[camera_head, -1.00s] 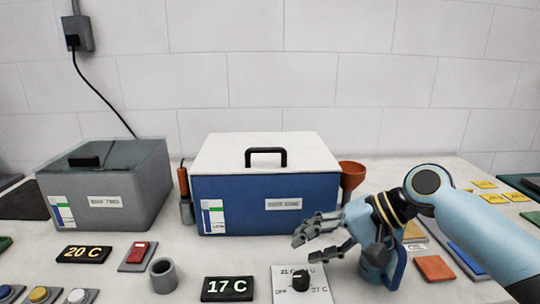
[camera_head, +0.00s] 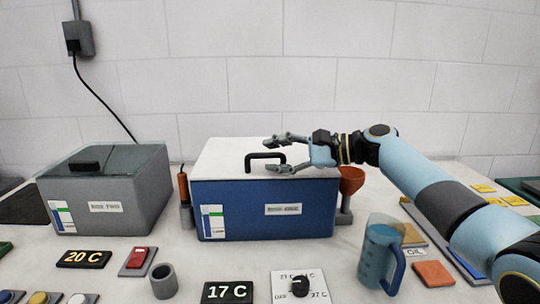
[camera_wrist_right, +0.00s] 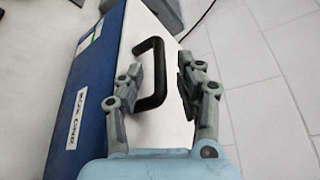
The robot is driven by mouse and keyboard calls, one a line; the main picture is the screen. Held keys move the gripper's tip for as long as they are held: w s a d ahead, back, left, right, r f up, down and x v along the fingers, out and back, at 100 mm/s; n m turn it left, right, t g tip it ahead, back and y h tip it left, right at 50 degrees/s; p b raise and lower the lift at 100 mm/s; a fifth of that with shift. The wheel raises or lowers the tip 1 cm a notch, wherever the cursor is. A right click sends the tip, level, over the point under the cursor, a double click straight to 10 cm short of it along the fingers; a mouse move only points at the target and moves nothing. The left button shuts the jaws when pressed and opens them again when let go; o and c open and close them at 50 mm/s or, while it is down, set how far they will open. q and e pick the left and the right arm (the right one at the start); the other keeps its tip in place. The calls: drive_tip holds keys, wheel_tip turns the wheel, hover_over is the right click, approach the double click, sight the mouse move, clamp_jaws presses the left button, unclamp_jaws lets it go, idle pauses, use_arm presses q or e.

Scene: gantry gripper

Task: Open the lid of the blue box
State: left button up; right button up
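The blue box (camera_head: 245,212) stands on the table with its white lid (camera_head: 222,160) shut. A black handle (camera_head: 265,155) stands up from the lid. My right gripper (camera_head: 272,154) is open at the lid's right side, its two fingers spread around the handle's right end. In the right wrist view the handle (camera_wrist_right: 149,75) lies between the open fingers (camera_wrist_right: 157,85), nearer the left one; I cannot tell whether it touches. My left gripper is not in view.
A grey box (camera_head: 105,195) stands to the left. An orange screwdriver (camera_head: 183,185) and an orange funnel (camera_head: 351,180) flank the blue box. A blue jug (camera_head: 378,255), a dial panel (camera_head: 299,286) and a grey cup (camera_head: 164,281) stand in front.

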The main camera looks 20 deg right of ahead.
drive_tip(key=shift+x, duration=0.8)
clamp_jaws()
